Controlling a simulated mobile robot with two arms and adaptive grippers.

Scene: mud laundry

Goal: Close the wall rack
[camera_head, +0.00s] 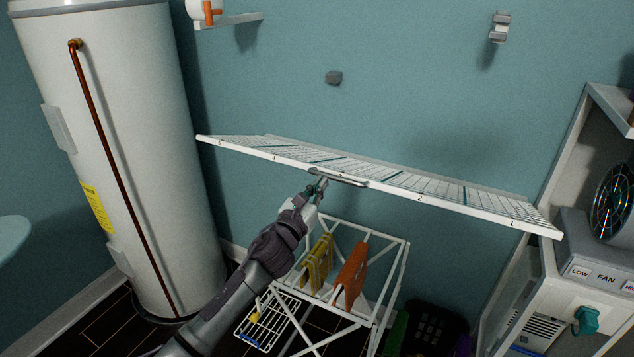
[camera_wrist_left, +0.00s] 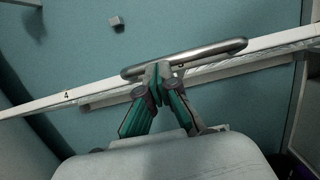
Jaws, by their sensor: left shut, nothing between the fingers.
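The wall rack (camera_head: 390,180) is a white slatted panel folded out from the teal wall, tilted in the head view, with numbers along its front edge. A grey metal bar handle (camera_head: 338,178) sits at the middle of that edge. The handle also shows large in the left wrist view (camera_wrist_left: 205,54). My left gripper (camera_head: 320,183) is at the handle from below, its fingertips shut and empty. In the left wrist view the green-sided fingers (camera_wrist_left: 158,72) meet right at the handle; I cannot tell whether they touch it. My right gripper is in neither view.
A white drying stand (camera_head: 392,262) with a yellow cloth (camera_head: 318,262) and an orange cloth (camera_head: 350,275) stands below the rack. A tall white water heater (camera_head: 150,180) is at left. A fan unit (camera_head: 592,262) is at right. The wall above the rack is mostly bare.

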